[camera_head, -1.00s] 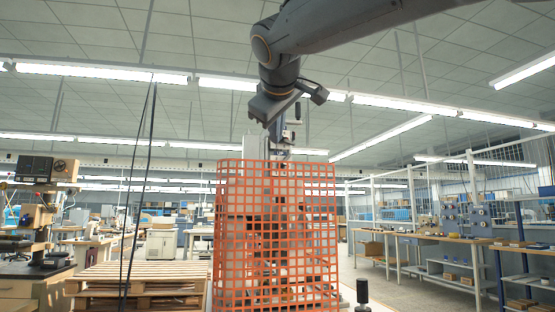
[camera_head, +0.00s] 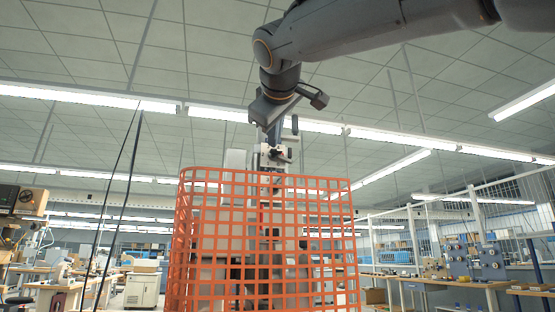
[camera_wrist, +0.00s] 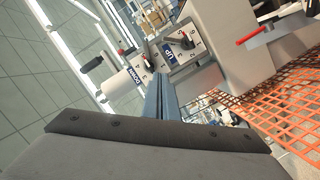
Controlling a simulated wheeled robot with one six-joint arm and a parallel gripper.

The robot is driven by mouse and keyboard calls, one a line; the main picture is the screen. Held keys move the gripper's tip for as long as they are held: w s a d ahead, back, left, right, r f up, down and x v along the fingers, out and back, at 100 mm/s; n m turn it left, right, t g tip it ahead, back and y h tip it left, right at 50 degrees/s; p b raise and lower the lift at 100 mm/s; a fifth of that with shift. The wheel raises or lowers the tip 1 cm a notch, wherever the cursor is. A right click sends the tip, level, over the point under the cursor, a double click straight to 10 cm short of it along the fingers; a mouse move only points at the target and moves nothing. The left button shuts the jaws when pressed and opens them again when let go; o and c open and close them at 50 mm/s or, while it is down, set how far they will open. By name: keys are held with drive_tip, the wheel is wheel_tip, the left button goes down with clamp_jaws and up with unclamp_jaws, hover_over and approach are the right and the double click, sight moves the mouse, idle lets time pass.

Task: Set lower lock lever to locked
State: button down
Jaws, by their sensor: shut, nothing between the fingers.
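In the wrist view, a light grey machine head carries white plates marked UP and DOWN (camera_wrist: 136,76). One small black lever with red on it (camera_wrist: 187,42) stands by the UP plate, and another dark lever (camera_wrist: 124,50) is further left. I cannot tell which is the lower lock lever or how it is set. My gripper (camera_wrist: 156,80) is shut and empty, its fingertips pointing at the plates; contact is not clear. In the head view my gripper (camera_head: 270,138) hangs in front of the machine's top, above the orange guard.
The orange mesh guard (camera_head: 262,180) surrounds the machine front and shows at right in the wrist view (camera_wrist: 285,95). A red-handled bar (camera_wrist: 262,31) and a black knob (camera_wrist: 91,64) stick out near the head. Hanging cables (camera_head: 118,200) are at left; shelving stands at right.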

drive_tip(key=w, duration=0.3)
drive_tip(key=w+a+f+p, duration=0.1)
drive_tip(key=w, duration=0.4)
drive_tip(key=shift+w+a+f+p, duration=0.2)
drive_tip(key=shift+w+a+p, duration=0.1)
drive_tip(key=shift+w, duration=0.1)
drive_tip(key=shift+w+d+f, duration=0.2)
drive_tip(key=shift+d+f, duration=0.3)
drive_tip(key=shift+d, duration=0.15)
drive_tip(key=shift+w+d+f, duration=0.2)
drive_tip(key=shift+d+f, duration=0.3)
drive_tip(key=shift+d, duration=0.1)
drive_tip(key=shift+w+d+f, duration=0.15)
drive_tip(key=shift+d+f, duration=0.1)
drive_tip(key=shift+f, duration=0.1)
